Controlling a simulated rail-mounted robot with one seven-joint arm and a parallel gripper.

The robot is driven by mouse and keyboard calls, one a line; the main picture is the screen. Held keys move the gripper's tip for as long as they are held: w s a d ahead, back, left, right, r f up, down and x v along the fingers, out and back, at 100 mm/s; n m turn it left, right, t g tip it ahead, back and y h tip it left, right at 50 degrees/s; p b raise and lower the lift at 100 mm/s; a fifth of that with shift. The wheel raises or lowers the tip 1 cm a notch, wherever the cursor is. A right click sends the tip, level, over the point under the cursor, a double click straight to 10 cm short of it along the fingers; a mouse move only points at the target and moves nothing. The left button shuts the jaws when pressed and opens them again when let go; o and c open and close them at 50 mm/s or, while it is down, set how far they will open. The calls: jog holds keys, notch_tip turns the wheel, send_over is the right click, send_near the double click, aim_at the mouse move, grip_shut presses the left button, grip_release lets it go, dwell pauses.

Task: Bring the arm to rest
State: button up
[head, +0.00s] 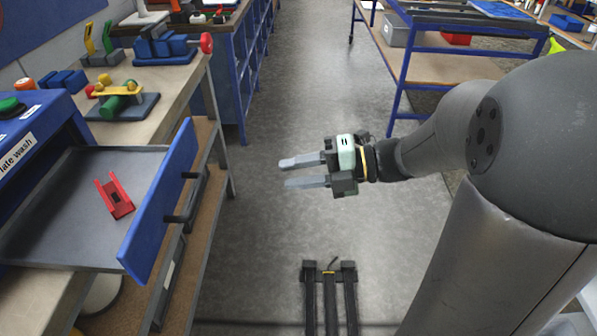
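My gripper (303,171) is in the middle of the head view, over the grey floor of the aisle. Its two grey fingers point left and stand apart with nothing between them. It touches nothing and is well to the right of the bench on the left. My arm reaches in from the right side of the view, bent at the elbow.
An open drawer (60,235) with a blue front (158,205) juts from the left bench and holds a red bracket (114,195). Colourful fixtures (122,100) stand on that bench (175,82). A blue-framed cart (450,66) stands at the upper right. The middle floor (270,120) is clear.

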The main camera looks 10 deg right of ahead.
dwell(0.4)
jog(key=w+d+r+m+t+h+p, duration=0.2)
jog(key=w+d+m+t+h, duration=0.2)
jog(key=w+m+t+h, duration=0.45)
jog(key=w+d+m+h+p, duration=0.15)
jog(key=d+m+h, duration=0.35)
jog(key=m, duration=0.5)
jog(key=s+d+f+m+g+h+p, duration=0.25)
jog(key=s+f+m+g+h, duration=0.2)
jog(key=s+m, duration=0.55)
jog(key=s+a+f+m+g+y, duration=0.1)
jog(key=s+a+m+g, duration=0.1)
jog(key=s, duration=0.4)
jog(key=s+a+f+m+g+y, duration=0.1)
jog(key=s+a+m+g, duration=0.2)
jog(key=s, duration=0.4)
jog(key=shift+f+g+y, duration=0.2)
jog(key=shift+g+y, duration=0.2)
jog(key=shift+g, duration=0.3)
